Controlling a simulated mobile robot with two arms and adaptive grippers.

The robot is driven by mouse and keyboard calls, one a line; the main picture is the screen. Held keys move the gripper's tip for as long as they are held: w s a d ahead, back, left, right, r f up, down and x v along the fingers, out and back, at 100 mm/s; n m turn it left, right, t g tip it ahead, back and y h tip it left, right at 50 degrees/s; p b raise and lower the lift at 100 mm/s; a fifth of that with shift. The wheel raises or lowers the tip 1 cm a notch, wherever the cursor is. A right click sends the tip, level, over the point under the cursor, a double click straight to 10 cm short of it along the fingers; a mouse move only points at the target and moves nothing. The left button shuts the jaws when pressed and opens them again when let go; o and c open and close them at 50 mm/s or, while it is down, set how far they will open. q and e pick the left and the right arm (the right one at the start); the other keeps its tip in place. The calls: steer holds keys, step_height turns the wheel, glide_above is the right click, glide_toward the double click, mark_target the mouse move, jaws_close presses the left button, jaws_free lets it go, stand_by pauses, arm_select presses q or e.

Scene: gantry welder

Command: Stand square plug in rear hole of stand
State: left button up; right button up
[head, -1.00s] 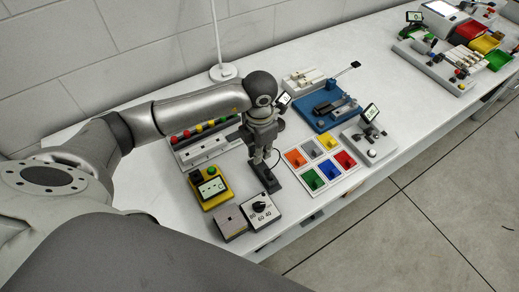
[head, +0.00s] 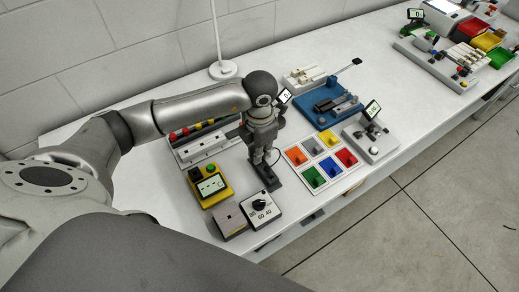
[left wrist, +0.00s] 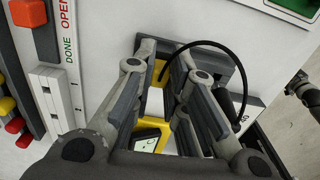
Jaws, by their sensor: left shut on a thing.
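The stand is a dark grey block (head: 270,181) on the white bench, just right of the yellow meter box (head: 208,187). My left gripper (head: 262,161) points down over the far part of the stand. It is shut on the plug, which is mostly hidden between the fingers. A thin black cable (head: 277,156) loops out beside the fingers. The cable also arcs across the left wrist view (left wrist: 213,43). In that view the dark stand (left wrist: 225,66) shows partly behind the fingers. I cannot tell whether the plug touches the stand or a hole.
A dial box (head: 262,208) and a grey box (head: 229,221) stand at the near edge. A tray of coloured bins (head: 316,184) lies to the right. A panel with coloured buttons (head: 204,148) is behind left.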

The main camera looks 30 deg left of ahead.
stand_by(0.8)
arm_select(q)
steer(key=o, duration=0.8)
step_height(320, 180, up, 12)
steer(key=shift+f, duration=0.1)
stand_by(0.5)
